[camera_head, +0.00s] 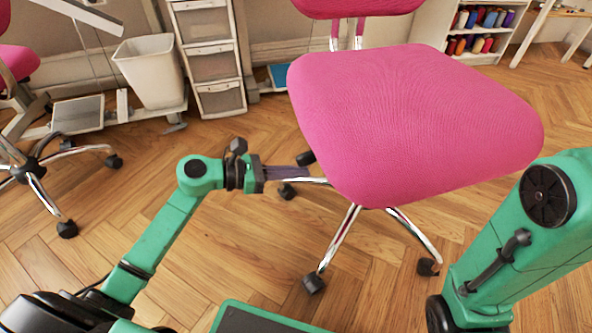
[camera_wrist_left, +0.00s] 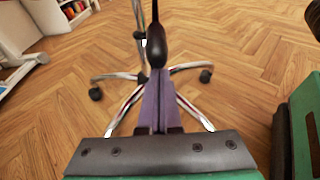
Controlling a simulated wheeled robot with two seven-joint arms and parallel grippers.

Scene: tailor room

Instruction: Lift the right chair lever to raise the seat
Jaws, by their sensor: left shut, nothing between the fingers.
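The pink chair seat (camera_head: 400,125) fills the middle of the head view, above a chrome base with black casters. My left gripper (camera_head: 296,173) reaches in from the left, just left of the seat's near-left edge and low beside it. Its purple fingers are shut and empty. In the left wrist view the chair lever (camera_wrist_left: 156,45), a black paddle-like handle, appears just beyond the fingertips (camera_wrist_left: 156,75), in line with them. I cannot tell whether they touch.
A white bin (camera_head: 150,72) and a drawer unit (camera_head: 210,60) stand at the back left. Another chair's base (camera_head: 35,180) is at the far left. A shelf of colored spools (camera_head: 480,30) is at the back right. Wooden floor around the chair is clear.

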